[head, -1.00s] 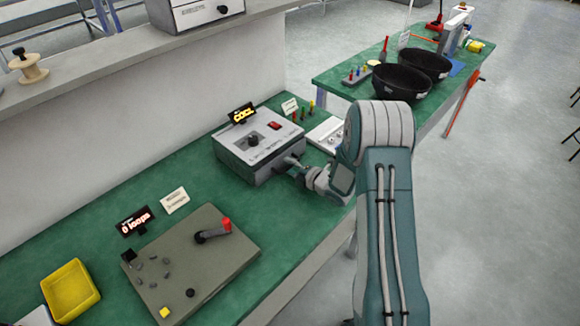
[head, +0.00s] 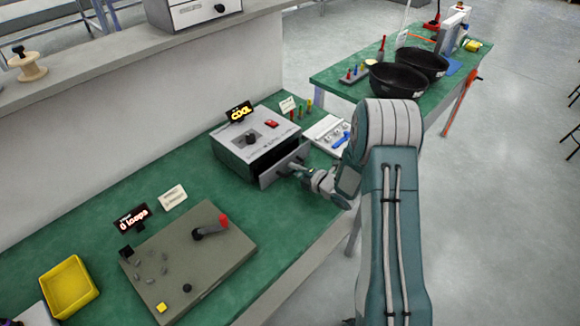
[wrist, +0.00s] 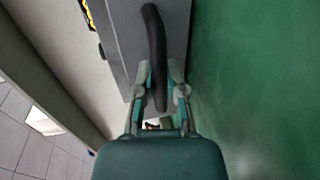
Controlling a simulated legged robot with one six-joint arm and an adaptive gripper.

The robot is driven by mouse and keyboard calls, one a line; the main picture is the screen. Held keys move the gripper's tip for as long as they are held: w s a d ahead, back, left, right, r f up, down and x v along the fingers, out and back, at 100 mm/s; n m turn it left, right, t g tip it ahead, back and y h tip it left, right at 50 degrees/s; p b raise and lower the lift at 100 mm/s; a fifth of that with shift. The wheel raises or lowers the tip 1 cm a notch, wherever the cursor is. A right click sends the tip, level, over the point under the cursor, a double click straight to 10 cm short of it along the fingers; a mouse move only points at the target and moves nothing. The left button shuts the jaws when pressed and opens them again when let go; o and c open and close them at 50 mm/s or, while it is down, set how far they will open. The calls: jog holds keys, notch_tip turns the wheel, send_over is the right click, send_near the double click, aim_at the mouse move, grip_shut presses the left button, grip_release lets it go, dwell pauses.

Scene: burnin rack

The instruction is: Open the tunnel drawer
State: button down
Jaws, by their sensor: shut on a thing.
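The tunnel box (head: 245,150) is a grey metal case on the green bench, with a knob, a red switch and a small lit "COOL" sign on top. Its drawer (head: 268,178) stands partly out at the front, with a dark gap between the drawer front and the case. My gripper (head: 300,170) is at the drawer front. In the wrist view my gripper (wrist: 160,88) has its fingers on both sides of the dark curved handle (wrist: 155,40), shut on it. The drawer's inside is mostly hidden.
A grey board (head: 190,260) with a red-tipped lever and a yellow bin (head: 69,288) lie to the left. A white tray (head: 328,130) of small parts is just right of the box. Black bowls (head: 398,78) stand on the far bench. Green bench top is clear before the drawer.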

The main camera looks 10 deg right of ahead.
jog(key=f+v, duration=0.1)
jog(key=v, duration=0.6)
jog(key=f+v, duration=0.1)
jog(key=v, duration=0.3)
jog(key=shift+s+d+f, duration=0.25)
jog(key=shift+s+f, duration=0.05)
jog(key=shift+s, duration=0.3)
jog(key=c, duration=0.7)
grip_release()
jog(key=shift+w, duration=0.1)
jog(key=shift+r, duration=0.1)
jog(key=shift+d, duration=0.25)
jog(key=v, duration=1.1)
jog(key=shift+s, duration=0.3)
